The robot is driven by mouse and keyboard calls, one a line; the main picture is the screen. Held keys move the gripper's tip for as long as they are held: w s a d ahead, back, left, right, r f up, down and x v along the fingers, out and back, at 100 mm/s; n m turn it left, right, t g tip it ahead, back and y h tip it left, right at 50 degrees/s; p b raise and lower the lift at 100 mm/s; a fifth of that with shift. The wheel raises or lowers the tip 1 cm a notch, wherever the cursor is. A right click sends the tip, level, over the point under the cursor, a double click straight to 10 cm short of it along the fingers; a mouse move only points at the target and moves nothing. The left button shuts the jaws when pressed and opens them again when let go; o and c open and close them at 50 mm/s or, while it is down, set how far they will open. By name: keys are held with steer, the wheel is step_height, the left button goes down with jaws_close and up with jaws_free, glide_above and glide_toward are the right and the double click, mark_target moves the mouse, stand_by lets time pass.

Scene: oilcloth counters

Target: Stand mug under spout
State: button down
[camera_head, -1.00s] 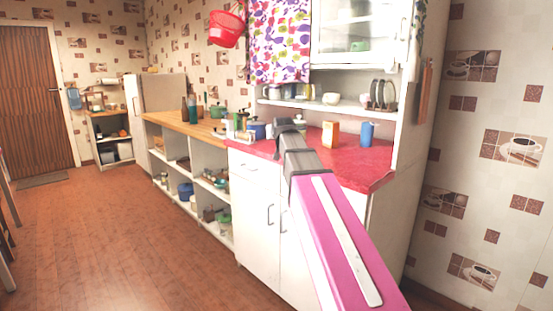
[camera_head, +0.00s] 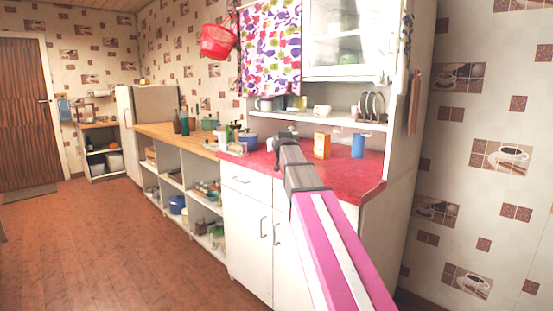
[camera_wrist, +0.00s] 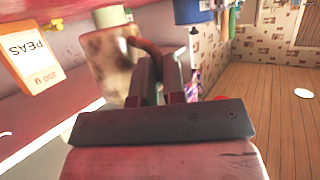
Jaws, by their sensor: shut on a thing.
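A mottled tan-and-brown mug (camera_wrist: 110,62) with a brown curved handle appears just beyond my jaws in the wrist view. My gripper (camera_wrist: 152,78) is shut on it, at the handle side as far as I can see. The wrist picture is upside down, so the mug's tilt is hard to judge. In the head view my arm reaches over the red counter (camera_head: 350,180), with its wrist hiding the jaws and the mug. I cannot make out a spout in either view.
An orange peas box (camera_head: 322,145) stands on the counter near my arm and also shows in the wrist view (camera_wrist: 35,55). A blue canister (camera_head: 358,145) stands to its right. Several pots and bottles crowd the counter's left. A shelf (camera_head: 318,120) overhangs the back.

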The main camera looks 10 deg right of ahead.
steer(key=shift+w+d+f, duration=0.15)
steer(key=shift+d+f, duration=0.1)
steer(key=shift+f, duration=1.9)
steer(key=shift+f, duration=0.1)
steer(key=c, duration=1.2)
jaws_free()
